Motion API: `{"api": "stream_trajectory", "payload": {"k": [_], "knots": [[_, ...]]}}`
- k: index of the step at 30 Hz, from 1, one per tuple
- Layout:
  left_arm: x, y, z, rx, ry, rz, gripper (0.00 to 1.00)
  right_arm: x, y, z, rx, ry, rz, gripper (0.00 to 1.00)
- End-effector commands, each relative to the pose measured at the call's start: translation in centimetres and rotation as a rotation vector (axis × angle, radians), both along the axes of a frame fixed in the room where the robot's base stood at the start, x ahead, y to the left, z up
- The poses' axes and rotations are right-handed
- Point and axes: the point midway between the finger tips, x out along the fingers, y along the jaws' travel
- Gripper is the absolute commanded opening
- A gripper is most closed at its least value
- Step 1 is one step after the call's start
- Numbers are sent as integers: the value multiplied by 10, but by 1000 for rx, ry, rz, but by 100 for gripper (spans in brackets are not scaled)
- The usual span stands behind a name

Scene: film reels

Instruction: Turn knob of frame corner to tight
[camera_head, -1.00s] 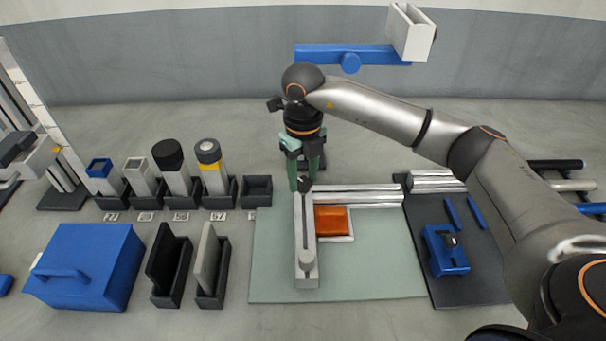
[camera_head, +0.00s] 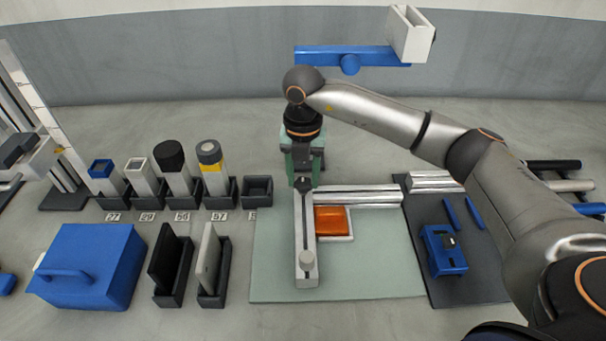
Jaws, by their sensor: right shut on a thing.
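A frame corner on the pale green mat (camera_head: 385,270) joins an upright-running metal bar (camera_head: 305,235) and a bar running right (camera_head: 360,197). A small dark knob (camera_head: 303,184) shows at the corner where they meet. My left gripper is not in view.
An orange block (camera_head: 331,220) lies inside the corner. A dark mat with a blue device (camera_head: 443,251) is at right. Several canisters in black holders, a blue case (camera_head: 88,262) and black slotted stands (camera_head: 170,265) are at left. A blue bar (camera_head: 345,55) is at the back.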

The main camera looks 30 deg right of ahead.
Motion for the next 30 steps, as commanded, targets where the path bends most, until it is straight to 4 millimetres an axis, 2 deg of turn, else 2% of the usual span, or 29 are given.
{"api": "stream_trajectory", "payload": {"k": [19,20,27,30], "knots": [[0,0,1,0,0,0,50,1,-1,1,0,-2,-51,0],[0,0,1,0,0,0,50,1,-1,1,0,-2,-51,51],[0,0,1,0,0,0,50,0,0,0,0,-1,-48,78],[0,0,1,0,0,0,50,0,0,0,0,-1,-47,78]]}}
